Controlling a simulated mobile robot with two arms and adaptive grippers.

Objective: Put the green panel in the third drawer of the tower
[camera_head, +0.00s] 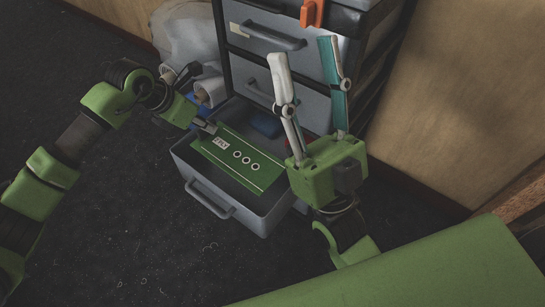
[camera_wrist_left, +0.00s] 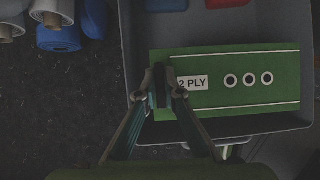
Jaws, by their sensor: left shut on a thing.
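The green panel (camera_head: 232,162) has a white "2 PLY" label and three ringed holes. My left gripper (camera_head: 210,127) is shut on its label end. In the left wrist view the panel (camera_wrist_left: 225,100) lies within the outline of the open drawer (camera_wrist_left: 288,128). I cannot tell whether it rests on the drawer floor or hangs just above. The grey open drawer (camera_head: 262,222) is the lowest one visible on the tower (camera_head: 362,72), below two shut drawers. My right gripper (camera_head: 303,50) is open and empty, fingers pointing up, in front of the tower.
A blue item (camera_head: 266,124) and a red item (camera_wrist_left: 228,3) are at the back of the drawer. Rolls (camera_head: 208,91) and a plastic-wrapped bundle (camera_head: 190,32) stand left of the tower. A green surface (camera_head: 420,275) fills the lower right. Dark floor is clear in front.

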